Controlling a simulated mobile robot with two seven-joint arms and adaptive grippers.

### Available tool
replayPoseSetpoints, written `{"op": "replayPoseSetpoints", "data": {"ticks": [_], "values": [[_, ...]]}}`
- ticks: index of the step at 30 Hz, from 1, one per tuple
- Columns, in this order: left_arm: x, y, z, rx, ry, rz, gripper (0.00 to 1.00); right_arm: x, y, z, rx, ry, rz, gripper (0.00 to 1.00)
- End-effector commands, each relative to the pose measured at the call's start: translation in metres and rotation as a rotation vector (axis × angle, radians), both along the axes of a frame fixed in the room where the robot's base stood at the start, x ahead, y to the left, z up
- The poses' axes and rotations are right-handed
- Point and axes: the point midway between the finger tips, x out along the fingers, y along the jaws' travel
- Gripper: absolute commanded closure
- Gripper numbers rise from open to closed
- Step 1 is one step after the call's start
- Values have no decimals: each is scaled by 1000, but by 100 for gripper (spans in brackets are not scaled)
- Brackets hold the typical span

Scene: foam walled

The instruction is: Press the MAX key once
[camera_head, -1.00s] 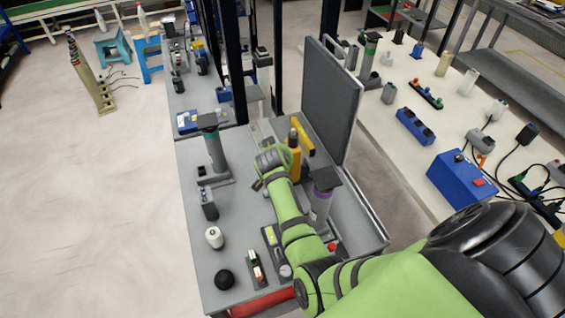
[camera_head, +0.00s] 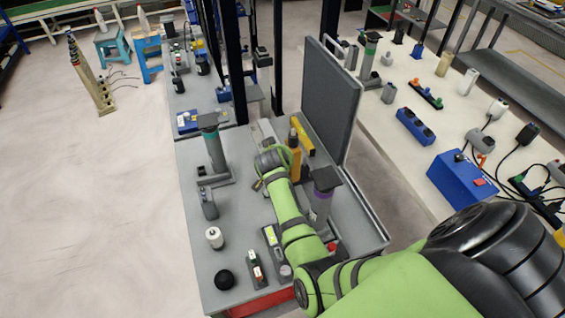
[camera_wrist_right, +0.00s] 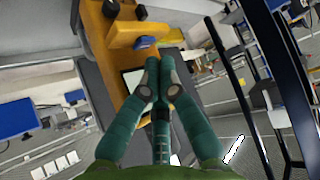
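I cannot make out a MAX key or its lettering in either view. A dark handheld device with a yellow-green patch (camera_head: 271,237) lies on the grey bench beside my right forearm; its keys are too small to read. My right gripper (camera_head: 258,185) is over the middle of the bench, left of a yellow upright tool (camera_head: 295,160). In the right wrist view the two teal fingers (camera_wrist_right: 162,72) are together at their tips, with nothing seen between them. A yellow-orange body with a blue part (camera_wrist_right: 143,42) shows just beyond the tips. My left gripper is in neither view.
The grey bench (camera_head: 235,265) carries a stand (camera_head: 214,150), a white roll (camera_head: 214,237), a black knob (camera_head: 224,279) and a purple-ringed post (camera_head: 322,195). An upright grey panel (camera_head: 331,100) closes its right side. Open floor (camera_head: 80,210) lies left.

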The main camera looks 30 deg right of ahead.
Motion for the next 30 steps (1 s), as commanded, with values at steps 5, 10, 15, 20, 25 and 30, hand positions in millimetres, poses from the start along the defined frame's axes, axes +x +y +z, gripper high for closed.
{"op": "replayPoseSetpoints", "data": {"ticks": [5,10,15,20,25,30], "values": [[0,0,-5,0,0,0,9,0,0,-7,1,1,0,100],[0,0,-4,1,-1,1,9,0,0,-7,1,1,0,100],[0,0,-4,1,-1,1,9,0,0,-7,0,0,0,100],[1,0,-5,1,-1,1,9,0,0,-8,1,1,0,100],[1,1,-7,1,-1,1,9,0,0,-10,1,1,0,100],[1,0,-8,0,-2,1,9,0,0,-13,1,1,0,100]]}}
